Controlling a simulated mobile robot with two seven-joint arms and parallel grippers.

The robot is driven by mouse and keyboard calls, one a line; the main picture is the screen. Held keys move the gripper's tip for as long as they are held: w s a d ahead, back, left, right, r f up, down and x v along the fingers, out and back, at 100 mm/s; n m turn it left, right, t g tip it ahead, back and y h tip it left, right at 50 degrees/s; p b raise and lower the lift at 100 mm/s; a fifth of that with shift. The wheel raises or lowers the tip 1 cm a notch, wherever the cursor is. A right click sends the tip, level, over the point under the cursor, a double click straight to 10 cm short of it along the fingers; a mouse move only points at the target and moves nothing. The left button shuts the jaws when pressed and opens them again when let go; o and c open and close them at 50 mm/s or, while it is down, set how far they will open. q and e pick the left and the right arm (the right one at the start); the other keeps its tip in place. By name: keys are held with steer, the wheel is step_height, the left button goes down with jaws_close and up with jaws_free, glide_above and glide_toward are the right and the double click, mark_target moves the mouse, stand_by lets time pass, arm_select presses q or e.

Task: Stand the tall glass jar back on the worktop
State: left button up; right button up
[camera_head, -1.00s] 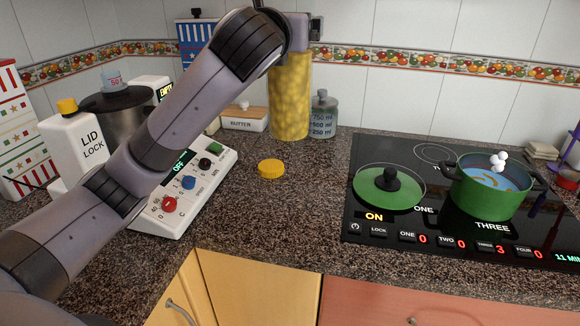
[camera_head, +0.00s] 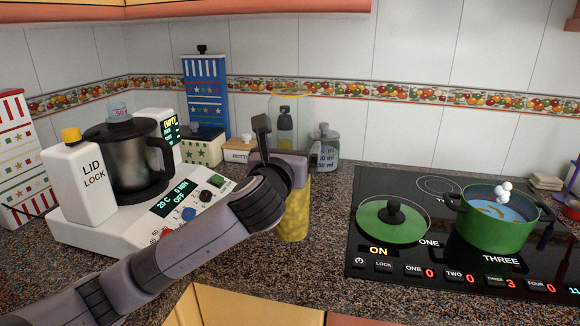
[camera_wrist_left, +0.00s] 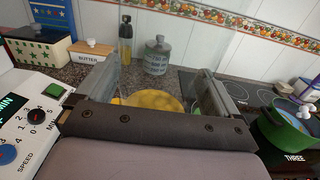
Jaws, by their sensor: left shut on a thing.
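The tall glass jar (camera_head: 293,212) stands upright in front of my left arm's end, clear glass above and yellow contents below. My left gripper (camera_head: 288,150) is shut around its middle. In the left wrist view the gripper (camera_wrist_left: 156,88) has one finger on each side of the jar, and the yellow contents (camera_wrist_left: 155,100) show between them. The jar's lower end is over the worktop (camera_head: 325,230); I cannot tell whether it touches. My gripper hides part of the jar. My right gripper is not in view.
A food processor (camera_head: 130,165) stands at left, partly behind my arm. A butter dish (camera_head: 237,156) and a measuring jar (camera_head: 324,150) stand behind the tall jar. The hob with a green lid (camera_head: 385,228) and green pot (camera_head: 492,225) is to the right.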

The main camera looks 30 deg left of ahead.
arm_select(q)
step_height(320, 180, down, 3)
steer(key=shift+f, duration=0.1)
steer(key=o, duration=1)
steer(key=shift+f, duration=0.2)
steer(key=shift+c, duration=0.2)
steer(key=shift+r, duration=0.1)
steer(key=p+v, duration=0.3)
steer(key=v, duration=0.9)
steer(key=shift+p, duration=0.4)
